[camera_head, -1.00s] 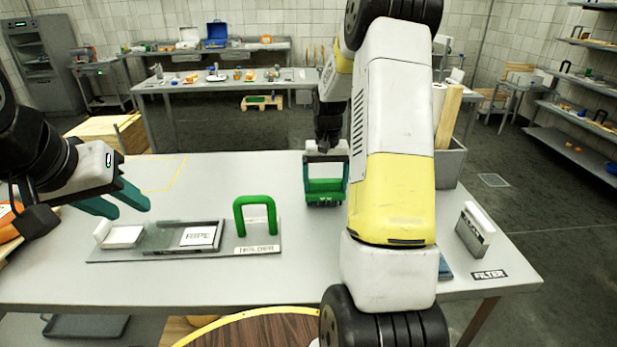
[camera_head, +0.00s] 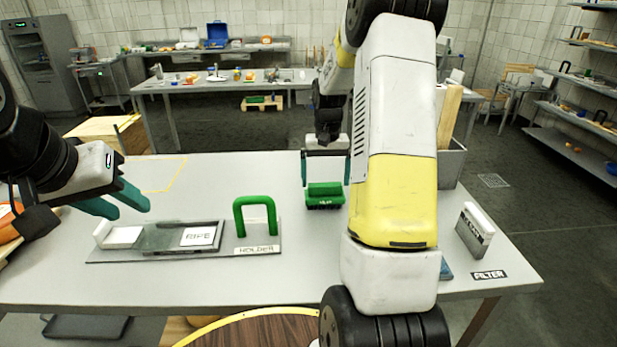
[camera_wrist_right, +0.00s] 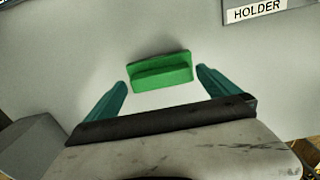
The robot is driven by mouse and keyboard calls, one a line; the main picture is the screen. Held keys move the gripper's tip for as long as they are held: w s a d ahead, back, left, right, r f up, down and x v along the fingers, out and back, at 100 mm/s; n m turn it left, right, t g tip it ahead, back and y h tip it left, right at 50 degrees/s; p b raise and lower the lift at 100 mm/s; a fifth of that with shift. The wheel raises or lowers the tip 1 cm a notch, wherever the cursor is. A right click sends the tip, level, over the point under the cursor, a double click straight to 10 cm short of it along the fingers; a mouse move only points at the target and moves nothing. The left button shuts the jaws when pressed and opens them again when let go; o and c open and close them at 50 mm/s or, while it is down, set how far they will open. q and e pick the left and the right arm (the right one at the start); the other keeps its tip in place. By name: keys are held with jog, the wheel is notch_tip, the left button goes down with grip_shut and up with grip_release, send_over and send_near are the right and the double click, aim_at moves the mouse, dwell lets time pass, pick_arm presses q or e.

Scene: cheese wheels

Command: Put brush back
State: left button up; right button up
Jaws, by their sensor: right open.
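The green brush (camera_head: 325,195) lies on the table right of the holder, its dark bristles down; it also shows in the right wrist view (camera_wrist_right: 161,71). My right gripper (camera_head: 326,181) is open above the brush, with its teal fingers apart on either side; in the wrist view the fingers (camera_wrist_right: 160,92) hold nothing. The holder (camera_head: 256,216), a green arch on a grey base with a HOLDER label, stands on the table and holds no brush. My left gripper (camera_head: 130,205) is open and empty, above the left part of the table.
A grey plate with a white card and a white-handled block (camera_head: 118,236) lies left of the holder. A FILTER label (camera_head: 489,274) and a white-topped scraper (camera_head: 475,231) are at the right. The table (camera_head: 240,180) is clear behind the holder.

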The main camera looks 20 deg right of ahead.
aim_at(325, 186)
notch_tip(325, 186, up, 9)
jog(key=s+a+r+n+t+y, duration=0.1)
jog(key=s+a+r+n+t, duration=0.15)
jog(key=s+a+r, duration=0.7)
jog(key=s+a+t+y, duration=0.1)
jog(key=s+a+t, duration=0.2)
jog(key=s, duration=1.2)
jog(key=shift+s+a+n+t, duration=0.35)
jog(key=shift+a+n, duration=0.1)
jog(key=shift+a, duration=0.25)
